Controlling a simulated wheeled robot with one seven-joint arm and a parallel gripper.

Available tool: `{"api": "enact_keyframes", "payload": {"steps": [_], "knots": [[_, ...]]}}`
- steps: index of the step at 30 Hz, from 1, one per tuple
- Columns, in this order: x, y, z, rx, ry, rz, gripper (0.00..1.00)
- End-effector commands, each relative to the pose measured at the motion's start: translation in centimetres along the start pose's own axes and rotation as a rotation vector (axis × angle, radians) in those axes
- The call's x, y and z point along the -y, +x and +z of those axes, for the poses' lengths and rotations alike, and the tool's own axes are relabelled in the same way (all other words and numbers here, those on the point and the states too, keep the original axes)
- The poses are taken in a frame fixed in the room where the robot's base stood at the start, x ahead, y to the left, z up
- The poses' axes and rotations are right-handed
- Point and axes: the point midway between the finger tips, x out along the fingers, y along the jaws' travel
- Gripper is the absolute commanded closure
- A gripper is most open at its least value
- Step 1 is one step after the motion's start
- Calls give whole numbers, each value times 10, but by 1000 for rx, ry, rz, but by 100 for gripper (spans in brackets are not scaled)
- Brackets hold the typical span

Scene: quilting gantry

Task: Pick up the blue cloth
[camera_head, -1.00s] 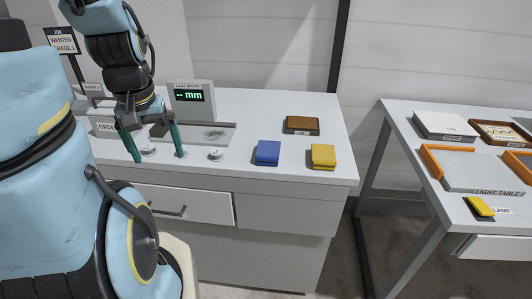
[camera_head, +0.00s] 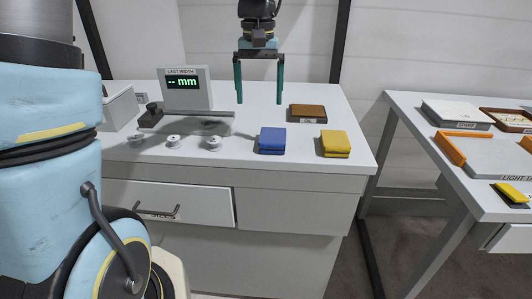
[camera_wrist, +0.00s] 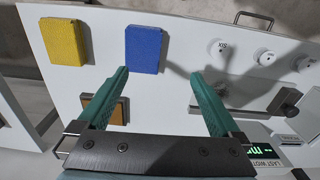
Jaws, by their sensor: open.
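The blue cloth (camera_head: 271,141) lies folded on the white cabinet top, left of a folded yellow cloth (camera_head: 335,144). My gripper (camera_head: 259,102) is open and empty, its green fingers pointing down above the back of the cabinet top, behind the blue cloth. In the wrist view the blue cloth (camera_wrist: 144,48) lies beyond the fingertips, and the yellow cloth (camera_wrist: 63,42) is to its left. My gripper's spread fingers (camera_wrist: 157,75) are apart from both cloths.
A brown tray (camera_head: 307,113) sits behind the cloths. Small white knobs (camera_head: 214,143) and a width display (camera_head: 187,88) stand to the left. A light table (camera_head: 500,158) with orange bars stands on a separate table at right, across a floor gap.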

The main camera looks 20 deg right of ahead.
Motion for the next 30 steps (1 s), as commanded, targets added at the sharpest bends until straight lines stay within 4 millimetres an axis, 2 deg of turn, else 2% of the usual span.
{"api": "enact_keyframes", "payload": {"steps": [1, 3, 6, 13, 20, 30], "knots": [[-17, 4, -3, 4, 17, 2, 0], [-30, 1, -5, 10, 26, 0, 0], [-37, 5, -4, 17, 31, -2, 0], [-36, 39, -4, 18, 29, -2, 0], [-36, 56, -3, 17, 30, -2, 0], [-37, 100, -1, 15, 30, -2, 0]]}}
